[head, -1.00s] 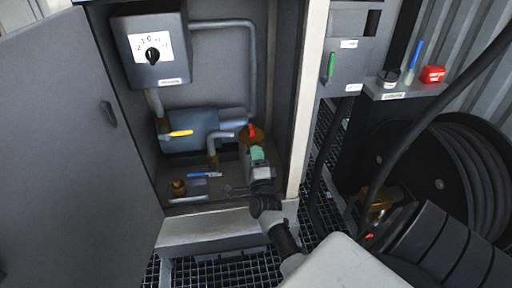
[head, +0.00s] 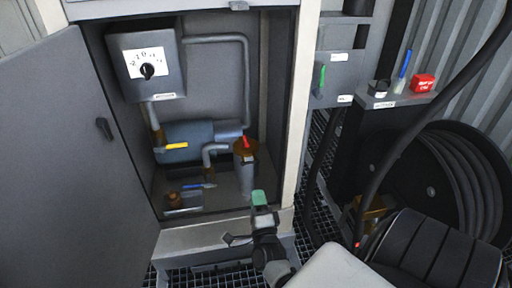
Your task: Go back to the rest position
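My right gripper (head: 260,200) is low in the middle of the head view, in front of the open cabinet's lower edge. Its tip shows a green part, and I cannot tell whether the fingers are apart or closed. Behind it, inside the cabinet, stands a grey cylinder with a brown top (head: 245,150) and a red handle (head: 247,141). The gripper looks apart from it. My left gripper is not in view.
The cabinet door (head: 60,160) stands open at the left. Inside are a dial box (head: 147,65), a yellow lever (head: 176,146) and a blue lever (head: 200,186). At the right are a shelf (head: 385,98) with a red box (head: 423,83) and a hose reel (head: 450,180).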

